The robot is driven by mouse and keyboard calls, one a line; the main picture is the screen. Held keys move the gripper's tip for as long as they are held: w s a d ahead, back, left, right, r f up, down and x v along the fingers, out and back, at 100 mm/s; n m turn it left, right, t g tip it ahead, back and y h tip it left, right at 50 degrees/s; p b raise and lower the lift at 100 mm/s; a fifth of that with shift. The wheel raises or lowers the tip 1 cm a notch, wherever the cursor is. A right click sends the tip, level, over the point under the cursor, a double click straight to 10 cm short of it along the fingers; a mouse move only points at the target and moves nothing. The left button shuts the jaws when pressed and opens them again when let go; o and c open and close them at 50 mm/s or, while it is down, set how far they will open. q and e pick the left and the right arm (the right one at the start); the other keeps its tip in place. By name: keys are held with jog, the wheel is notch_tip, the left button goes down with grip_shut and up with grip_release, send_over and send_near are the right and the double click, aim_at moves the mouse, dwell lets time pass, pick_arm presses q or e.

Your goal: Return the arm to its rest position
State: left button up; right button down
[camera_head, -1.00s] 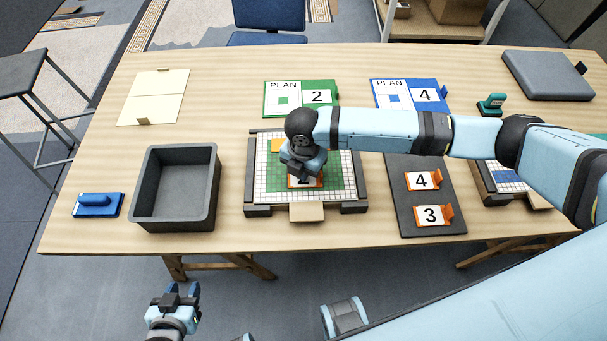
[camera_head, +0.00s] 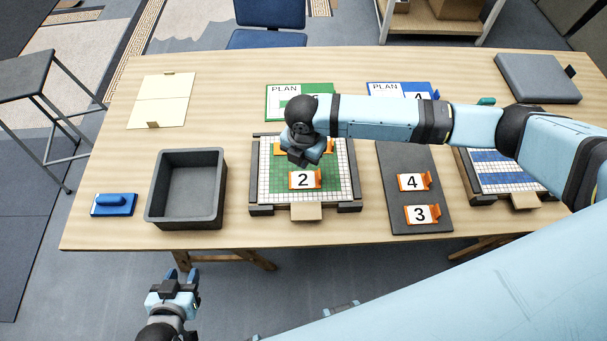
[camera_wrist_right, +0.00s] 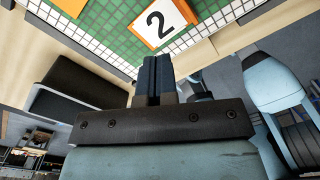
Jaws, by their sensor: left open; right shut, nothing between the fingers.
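My right arm (camera_head: 385,120) reaches in from the right across the table. My right gripper (camera_head: 305,158) is over the green mosaic panel (camera_head: 277,170), shut and empty. In the right wrist view its closed fingers (camera_wrist_right: 157,78) show with nothing between them. A white card with a 2 and an orange edge (camera_head: 303,180) lies on the panel, apart from the fingers. It also shows in the right wrist view (camera_wrist_right: 160,22). My left gripper (camera_head: 180,277) is open and empty in front of the table's near edge.
A dark board (camera_head: 393,165) holds cards 4 (camera_head: 411,182) and 3 (camera_head: 421,214). A blue-striped panel (camera_head: 505,178) lies at right. Plan cards (camera_head: 285,90) are behind.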

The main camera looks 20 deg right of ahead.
dwell(0.3)
jog(key=s+a+m+y, duration=0.1)
jog(key=a, duration=0.1)
jog(key=s+a+f+m+t+y, duration=0.1)
jog(key=s+a, duration=0.1)
jog(key=a, duration=0.1)
jog(key=s+a+f+m+y, duration=0.1)
jog(key=a+m+y, duration=0.1)
jog(key=a, duration=0.1)
jog(key=shift+s+a+f, duration=0.1)
jog(key=shift+s+f, duration=0.05)
jog(key=shift+f, duration=0.1)
jog(key=s+d+f+m+t, duration=0.1)
jog(key=s+d+m+t, duration=0.2)
jog(key=m, duration=0.3)
jog(key=s+d+f+m+t, duration=0.2)
jog(key=s+d+m+t, duration=0.1)
jog(key=s+d+m, duration=0.2)
jog(key=s+d+f+m+t, duration=0.1)
jog(key=s+d+m+t, duration=0.3)
jog(key=m, duration=0.4)
jog(key=shift+s+d+f+m+h, duration=0.15)
jog(key=shift+s+d+m+h, duration=0.25)
jog(key=shift+s+d, duration=0.3)
jog(key=shift+w+d, duration=0.1)
